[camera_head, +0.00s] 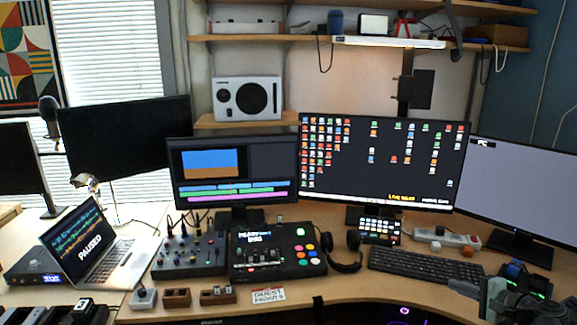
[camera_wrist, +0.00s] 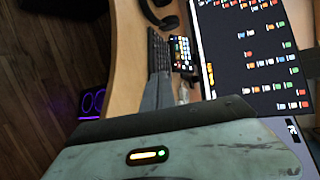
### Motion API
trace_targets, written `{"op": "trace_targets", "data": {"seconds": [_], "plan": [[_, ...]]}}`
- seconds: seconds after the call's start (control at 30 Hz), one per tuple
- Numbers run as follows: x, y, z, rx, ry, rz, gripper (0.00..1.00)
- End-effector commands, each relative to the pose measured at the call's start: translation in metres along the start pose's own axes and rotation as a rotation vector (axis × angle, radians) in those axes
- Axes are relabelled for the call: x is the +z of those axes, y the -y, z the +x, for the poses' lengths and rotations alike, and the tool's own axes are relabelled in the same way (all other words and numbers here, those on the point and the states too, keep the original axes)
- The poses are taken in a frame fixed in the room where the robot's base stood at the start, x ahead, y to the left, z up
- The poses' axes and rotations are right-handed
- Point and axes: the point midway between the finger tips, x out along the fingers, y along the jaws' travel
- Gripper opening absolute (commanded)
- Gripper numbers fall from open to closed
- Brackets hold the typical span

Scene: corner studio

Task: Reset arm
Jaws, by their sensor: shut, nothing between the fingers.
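My arm is folded at the bottom right of the head view, where my gripper (camera_head: 466,287) shows as a small grey tip in front of the desk, pointing left. In the wrist view my gripper (camera_wrist: 160,80) shows as a narrow grey wedge with its fingers together and nothing held. The grey-green body of my own arm fills the lower part of that view. The fingertips appear near the keyboard (camera_wrist: 156,50) and the button pad (camera_wrist: 181,52), apart from them as far as I can tell.
The curved wooden desk (camera_head: 345,290) holds a laptop (camera_head: 92,245), a mixer (camera_head: 190,256), a control deck (camera_head: 277,250), headphones (camera_head: 345,252) and a black keyboard (camera_head: 425,264). Several monitors stand behind, including the icon-filled one (camera_head: 383,160) and the right one (camera_head: 530,190). Dark wooden floor (camera_wrist: 40,80) is open.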

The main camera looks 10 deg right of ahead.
Motion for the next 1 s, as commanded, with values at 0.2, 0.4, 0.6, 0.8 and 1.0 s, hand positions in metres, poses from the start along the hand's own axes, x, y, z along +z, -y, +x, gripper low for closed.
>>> {"op": "trace_targets", "data": {"seconds": [0.2,0.4,0.6,0.8,1.0], "plan": [[0.025,0.007,0.032,0.010,0.057,-0.021,0.00],[0.059,0.015,0.069,0.022,0.128,-0.047,0.00],[0.116,0.023,0.120,0.045,0.235,-0.088,0.00],[0.216,0.013,0.188,0.141,0.392,-0.184,0.00],[0.362,-0.040,0.244,0.364,0.599,-0.425,0.00]]}}
